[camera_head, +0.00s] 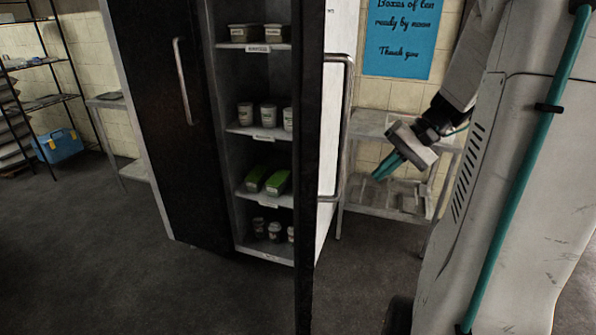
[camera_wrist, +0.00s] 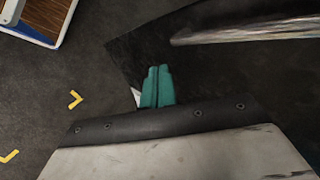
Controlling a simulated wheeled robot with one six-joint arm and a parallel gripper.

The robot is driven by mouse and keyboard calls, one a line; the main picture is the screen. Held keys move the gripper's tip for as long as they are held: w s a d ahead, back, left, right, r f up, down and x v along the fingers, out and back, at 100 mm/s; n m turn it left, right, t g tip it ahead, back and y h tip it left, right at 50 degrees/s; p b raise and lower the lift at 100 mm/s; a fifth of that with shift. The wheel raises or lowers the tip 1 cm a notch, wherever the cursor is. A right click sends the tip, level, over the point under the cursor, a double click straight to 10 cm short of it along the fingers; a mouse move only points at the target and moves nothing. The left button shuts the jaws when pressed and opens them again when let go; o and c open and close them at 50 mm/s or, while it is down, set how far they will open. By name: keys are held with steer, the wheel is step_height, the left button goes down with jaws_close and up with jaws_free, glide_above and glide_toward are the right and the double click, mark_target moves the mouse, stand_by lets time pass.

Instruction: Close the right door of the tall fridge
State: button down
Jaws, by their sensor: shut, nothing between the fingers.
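The tall fridge stands at the centre of the head view, its left door (camera_head: 160,110) shut. The right door (camera_head: 309,215) stands open towards me, seen nearly edge-on as a dark vertical strip. Its metal handle (camera_head: 346,120) sticks out on the right side. My gripper (camera_head: 384,168) is to the right of that door, on its handle side, with teal fingers together and empty, pointing down-left. In the wrist view the fingers (camera_wrist: 158,72) overlap a dark panel, with a metal handle (camera_wrist: 250,30) beyond them. I cannot tell whether they touch it.
Fridge shelves (camera_head: 265,133) hold tubs, green boxes and cups. A metal rack (camera_head: 390,205) stands behind my gripper, below a blue notice (camera_head: 400,35). A blue box (camera_head: 58,145) sits by shelving at left. The floor (camera_head: 130,270) in front of the left door is clear.

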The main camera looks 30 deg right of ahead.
steer(key=w+a+f, duration=0.2)
steer(key=w+a, duration=0.1)
steer(key=w, duration=0.1)
steer(key=w+a+f+n+t, duration=0.1)
steer(key=w+a+f, duration=0.2)
steer(key=w+a, duration=0.1)
steer(key=shift+w+a+n, duration=0.25)
steer(key=shift+w+n, duration=0.05)
steer(key=shift+w, duration=0.5)
steer(key=shift+r, duration=0.1)
